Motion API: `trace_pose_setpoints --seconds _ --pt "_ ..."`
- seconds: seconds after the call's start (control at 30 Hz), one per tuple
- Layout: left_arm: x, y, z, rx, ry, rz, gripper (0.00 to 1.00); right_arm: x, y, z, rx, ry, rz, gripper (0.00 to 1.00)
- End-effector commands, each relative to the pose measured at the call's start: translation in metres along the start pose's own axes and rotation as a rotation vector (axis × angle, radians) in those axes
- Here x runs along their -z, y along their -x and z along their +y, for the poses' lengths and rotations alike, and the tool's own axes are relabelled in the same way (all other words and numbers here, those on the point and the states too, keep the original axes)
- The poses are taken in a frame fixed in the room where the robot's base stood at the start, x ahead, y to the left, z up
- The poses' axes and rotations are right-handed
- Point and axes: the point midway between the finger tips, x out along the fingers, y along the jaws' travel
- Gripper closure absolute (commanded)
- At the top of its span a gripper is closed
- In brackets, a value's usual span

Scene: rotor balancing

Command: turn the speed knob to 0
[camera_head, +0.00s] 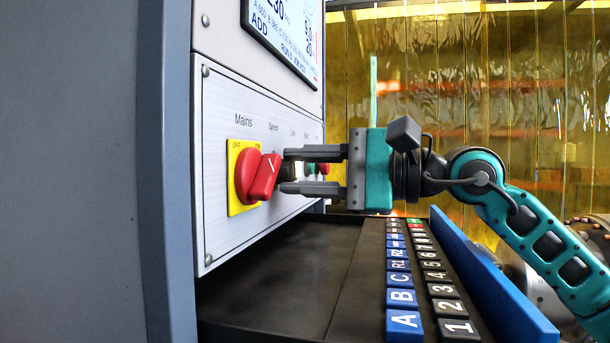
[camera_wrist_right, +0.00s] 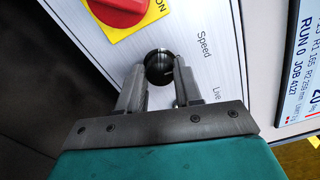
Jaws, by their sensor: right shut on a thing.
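The speed knob (camera_wrist_right: 158,62) is a round black knob on the light grey panel (camera_wrist_right: 100,40), beside the printed word "Speed". In the right wrist view, my right gripper (camera_wrist_right: 158,72) has one finger on each side of it and is shut on it. In the head view, the right gripper (camera_head: 286,171) reaches the panel from the right with its fingers level, one above the other; the knob is mostly hidden there behind the red mains switch. The knob's pointer and scale cannot be read. My left gripper is not in view.
The red mains switch (camera_head: 250,177) on its yellow plate sits close to the knob. Green and red buttons (camera_head: 318,169) lie farther along the panel. A display (camera_head: 287,32) is above. Below is a dark tray (camera_head: 280,285) with rows of labelled blocks (camera_head: 403,298).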

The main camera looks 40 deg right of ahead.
Motion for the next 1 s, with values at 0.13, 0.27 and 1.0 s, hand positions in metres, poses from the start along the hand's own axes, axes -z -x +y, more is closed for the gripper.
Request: trace_pose_setpoints --seconds 0.13,0.27,1.0 --pt "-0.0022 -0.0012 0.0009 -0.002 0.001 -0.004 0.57 0.0001 0.0000 0.0006 0.000 0.058 0.000 0.96" --pt "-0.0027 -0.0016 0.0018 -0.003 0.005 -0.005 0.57 0.0001 0.0000 0.0005 0.000 0.087 0.000 0.96" --pt "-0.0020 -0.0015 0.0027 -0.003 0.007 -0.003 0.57 0.0000 0.0000 0.0005 -0.001 0.104 0.000 0.44"
